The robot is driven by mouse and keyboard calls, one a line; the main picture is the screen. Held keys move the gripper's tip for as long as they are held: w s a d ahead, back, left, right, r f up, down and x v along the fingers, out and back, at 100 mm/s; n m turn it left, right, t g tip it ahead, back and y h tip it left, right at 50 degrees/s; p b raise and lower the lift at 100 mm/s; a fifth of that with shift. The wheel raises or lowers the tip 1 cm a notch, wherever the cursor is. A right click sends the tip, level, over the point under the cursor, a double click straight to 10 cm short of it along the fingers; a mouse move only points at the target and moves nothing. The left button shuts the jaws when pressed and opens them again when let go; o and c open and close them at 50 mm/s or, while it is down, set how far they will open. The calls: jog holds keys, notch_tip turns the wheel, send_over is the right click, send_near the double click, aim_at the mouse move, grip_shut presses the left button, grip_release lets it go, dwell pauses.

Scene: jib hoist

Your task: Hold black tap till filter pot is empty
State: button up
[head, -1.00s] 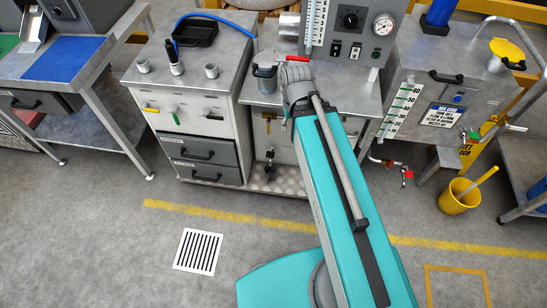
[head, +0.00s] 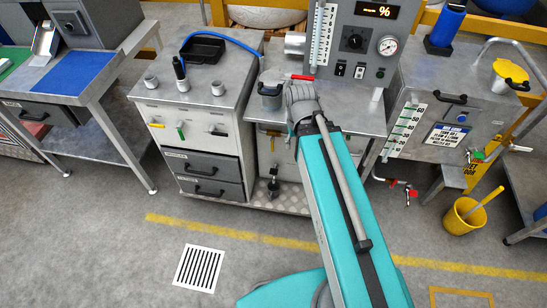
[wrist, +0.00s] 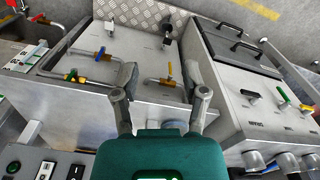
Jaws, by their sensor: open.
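A dark tap-like fitting (head: 273,186) sits low under the middle bench, above the chequered plate. A black-topped fitting also shows near that plate in the wrist view (wrist: 167,30); I cannot tell for sure which is the black tap. A grey pot with a dark handle (head: 269,92) stands on the bench, left of my wrist; it may be the filter pot, and its inside is hidden. My gripper (wrist: 160,98) is open and empty, its fingers apart in front of the bench's pipework. A yellow-handled valve (wrist: 170,70) shows just beyond the fingertips. In the head view my arm hides the fingers.
The drawer unit (head: 205,175) stands beside the bench. A control panel (head: 355,45) rises behind it. A yellow bucket (head: 463,215) stands at right. The floor in front is clear.

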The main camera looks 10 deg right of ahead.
jog(key=shift+c, duration=0.3)
jog(key=shift+f, duration=0.15)
jog(key=c, duration=0.4)
jog(key=shift+w+f+b, duration=0.1)
jog(key=shift+f+b, duration=0.1)
jog(key=shift+b, duration=0.1)
jog(key=shift+c, duration=1.2)
jog(key=shift+w+f+b, duration=0.15)
jog(key=shift+f+b, duration=0.15)
jog(key=shift+b, duration=0.05)
grip_shut()
jog(key=w+f+n+y+b, duration=0.1)
jog(key=w+f+n+b, duration=0.3)
jog(key=w+f+b, duration=0.4)
jog(key=w+f+n+y+b, duration=0.1)
jog(key=w+f+n+b, duration=0.4)
jog(key=f+b, duration=1.6)
jog(key=w+f+n+t+y+b, duration=0.1)
jog(key=w+f+n+b, duration=0.4)
jog(key=w+f+b, duration=0.8)
jog(key=shift+d+f+b, duration=0.3)
jog(key=shift+f+b, duration=0.75)
jog(key=shift+b, duration=0.35)
